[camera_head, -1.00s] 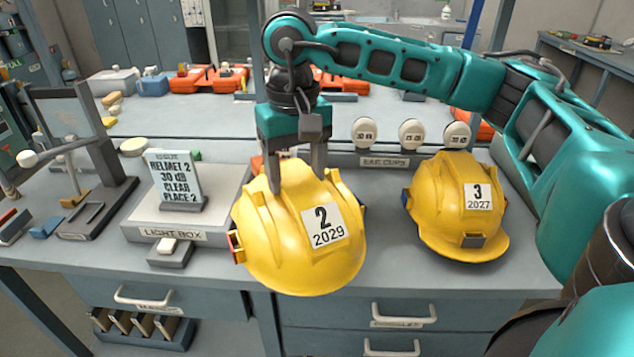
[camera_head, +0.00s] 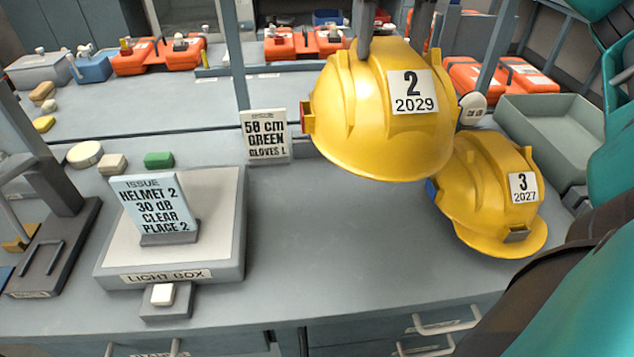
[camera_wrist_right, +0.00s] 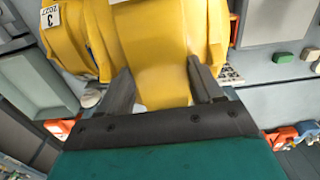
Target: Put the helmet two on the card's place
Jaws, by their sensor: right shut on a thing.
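The yellow helmet two (camera_head: 345,115), labelled "2 2029", hangs above the bench in the head view. My right gripper (camera_head: 393,40) is shut on its crown from above; only its fingers show there. In the right wrist view, the fingers of my right gripper (camera_wrist_right: 163,88) straddle a yellow ridge of helmet two (camera_wrist_right: 155,50). The card (camera_head: 153,203) reads "ISSUE HELMET 2 30 dB CLEAR PLACE 2" and stands on the light box (camera_head: 222,240), left of the helmet. I cannot make out a marked place 2. My left gripper is not in view.
Yellow helmet three (camera_head: 480,200) sits on the bench just right of and partly behind helmet two. A second card (camera_head: 265,134) reads "50 cm GREEN GLOVES L". A grey tray (camera_head: 560,130) is at right.

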